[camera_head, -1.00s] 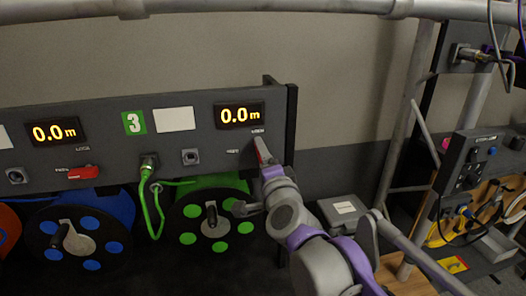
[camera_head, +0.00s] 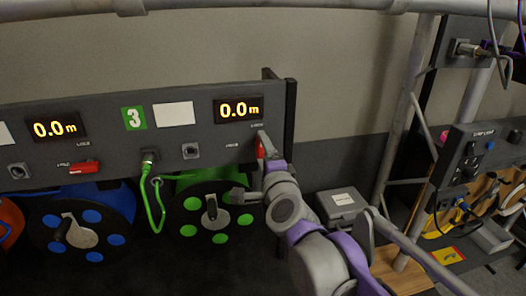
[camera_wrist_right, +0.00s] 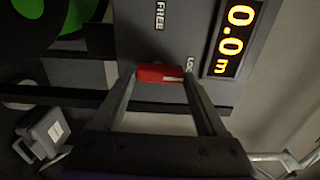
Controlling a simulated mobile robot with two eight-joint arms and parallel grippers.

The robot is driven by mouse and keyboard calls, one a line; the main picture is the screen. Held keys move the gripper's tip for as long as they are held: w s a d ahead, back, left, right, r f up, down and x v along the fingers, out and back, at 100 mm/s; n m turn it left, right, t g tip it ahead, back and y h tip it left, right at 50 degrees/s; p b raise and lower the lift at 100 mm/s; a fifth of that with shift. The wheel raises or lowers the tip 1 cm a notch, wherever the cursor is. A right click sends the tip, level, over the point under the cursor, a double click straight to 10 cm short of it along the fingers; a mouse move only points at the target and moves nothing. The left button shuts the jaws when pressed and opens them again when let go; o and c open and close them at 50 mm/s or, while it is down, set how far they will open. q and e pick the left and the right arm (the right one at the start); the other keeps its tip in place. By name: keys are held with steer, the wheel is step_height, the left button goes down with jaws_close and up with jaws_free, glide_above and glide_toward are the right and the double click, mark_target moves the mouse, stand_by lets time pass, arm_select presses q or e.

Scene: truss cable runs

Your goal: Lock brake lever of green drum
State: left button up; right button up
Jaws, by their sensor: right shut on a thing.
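The green drum (camera_head: 212,212), with a dark face, green spots and a crank handle, sits under the panel at station 3. Its red brake lever (camera_head: 266,146) is at the panel's right end, below the LOCK label. My right gripper (camera_head: 268,160) is shut on the lever, partly covering it. In the right wrist view, the red lever (camera_wrist_right: 160,73) lies between my fingertips (camera_wrist_right: 157,82). Its pale-marked end points at the LOCK label (camera_wrist_right: 190,66), away from the FREE label (camera_wrist_right: 160,16). My left gripper is not in view.
The blue drum (camera_head: 80,226) stands to the left, its red lever (camera_head: 84,167) lying flat. A green cable (camera_head: 150,200) hangs between the drums. A grey box (camera_head: 343,203) is behind my right arm. A metal truss (camera_head: 300,5) crosses the top.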

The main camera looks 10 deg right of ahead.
steer(key=o, duration=1.3)
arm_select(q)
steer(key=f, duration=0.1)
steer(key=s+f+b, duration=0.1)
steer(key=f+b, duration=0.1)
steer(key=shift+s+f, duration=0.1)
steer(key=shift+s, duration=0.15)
arm_select(e)
steer(key=s, duration=1.1)
steer(key=shift+w, duration=0.1)
